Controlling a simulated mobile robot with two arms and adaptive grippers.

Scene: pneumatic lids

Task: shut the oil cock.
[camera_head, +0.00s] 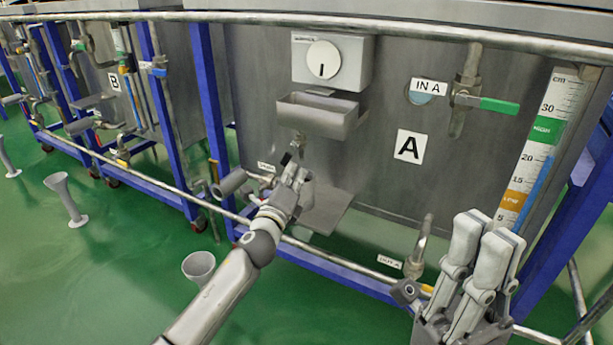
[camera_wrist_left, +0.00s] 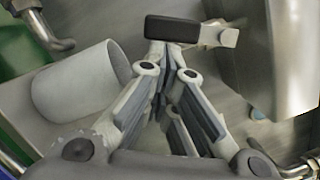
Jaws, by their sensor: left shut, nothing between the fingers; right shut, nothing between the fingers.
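The oil cock (camera_head: 299,140) sits on the tank front below the metal tray. Its small black handle (camera_head: 286,158) shows just above my left gripper (camera_head: 298,172). In the left wrist view the black handle (camera_wrist_left: 186,30) lies crosswise just beyond the fingertips of my left gripper (camera_wrist_left: 168,48). The left fingers are shut with nothing between them. They are close to the handle; I cannot tell whether they touch it. My right gripper (camera_head: 485,235) is shut and empty at the lower right, away from the cock.
A grey tray (camera_head: 321,112) and a dial box (camera_head: 332,62) are above the cock. A grey cylinder shows in the left wrist view (camera_wrist_left: 75,80). A green-handled valve (camera_head: 499,105) is at the right. A pipe rail (camera_head: 345,262) and blue frame (camera_head: 335,280) run along the front.

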